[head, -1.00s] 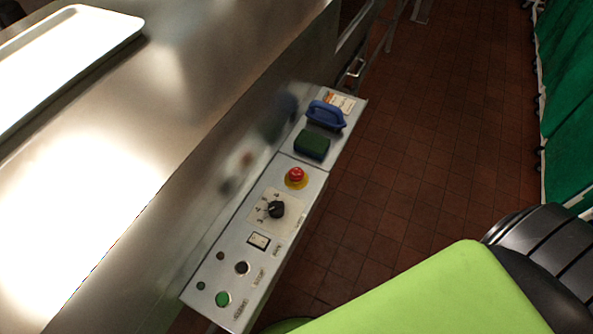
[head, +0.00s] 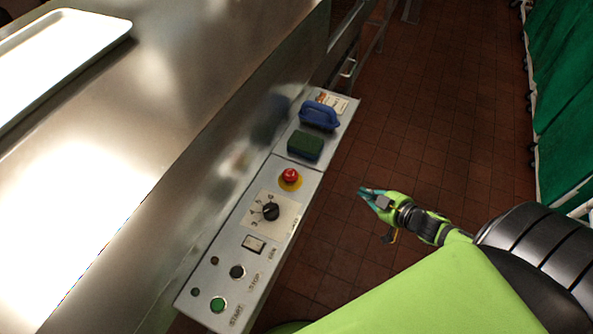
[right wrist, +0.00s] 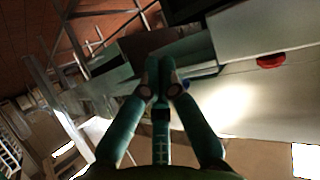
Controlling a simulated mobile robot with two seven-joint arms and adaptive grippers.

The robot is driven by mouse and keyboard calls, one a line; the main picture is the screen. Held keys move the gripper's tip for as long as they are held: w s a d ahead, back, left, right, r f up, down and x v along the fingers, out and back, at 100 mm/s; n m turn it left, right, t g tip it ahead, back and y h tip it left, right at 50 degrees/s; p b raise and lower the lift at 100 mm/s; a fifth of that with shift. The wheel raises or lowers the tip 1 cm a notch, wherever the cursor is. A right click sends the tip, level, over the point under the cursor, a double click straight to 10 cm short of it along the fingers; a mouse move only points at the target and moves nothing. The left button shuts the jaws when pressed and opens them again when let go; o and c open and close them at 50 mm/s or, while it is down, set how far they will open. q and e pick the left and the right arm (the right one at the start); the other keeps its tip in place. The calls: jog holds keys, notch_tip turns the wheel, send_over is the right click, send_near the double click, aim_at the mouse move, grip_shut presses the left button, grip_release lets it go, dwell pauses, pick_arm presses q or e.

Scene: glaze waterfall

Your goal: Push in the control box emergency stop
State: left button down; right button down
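The emergency stop is a red mushroom button (head: 290,175) on a yellow ring, on top of the grey control box (head: 222,240). A red button, likely the same one, shows at the upper right of the right wrist view (right wrist: 271,62). My right gripper (head: 364,193) is to the right of the box in the head view, apart from the button and over the floor. Its fingers meet at the tips in the right wrist view (right wrist: 161,68), shut with nothing seen between them. My left gripper is not in view.
A black rotary knob (head: 271,211), a rocker switch (head: 254,244) and a green button (head: 217,305) share the panel. A steel counter wall (head: 215,165) borders the left; tiled floor is clear at right.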

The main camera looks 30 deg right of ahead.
jog(key=w+a+r+n+y, duration=0.1)
jog(key=a+r+n+y, duration=0.1)
jog(key=a+r, duration=0.3)
jog(key=w+a+r+n+y, duration=0.1)
jog(key=a+r+y, duration=0.4)
jog(key=r, duration=0.6)
jog(key=shift+w+a+n, duration=0.15)
jog(key=shift+a+n, duration=0.35)
jog(key=shift+n, duration=0.1)
jog(key=shift+w+f, duration=0.1)
jog(key=shift+w, duration=0.05)
jog(key=p, duration=0.1)
send_over(296, 178)
jog(key=shift+w+f, duration=0.25)
jog(key=shift+f, duration=0.8)
notch_tip(296, 178, down, 3)
jog(key=shift+s+f, duration=0.1)
jog(key=shift+s+d+f, duration=0.1)
jog(key=shift+f, duration=0.45)
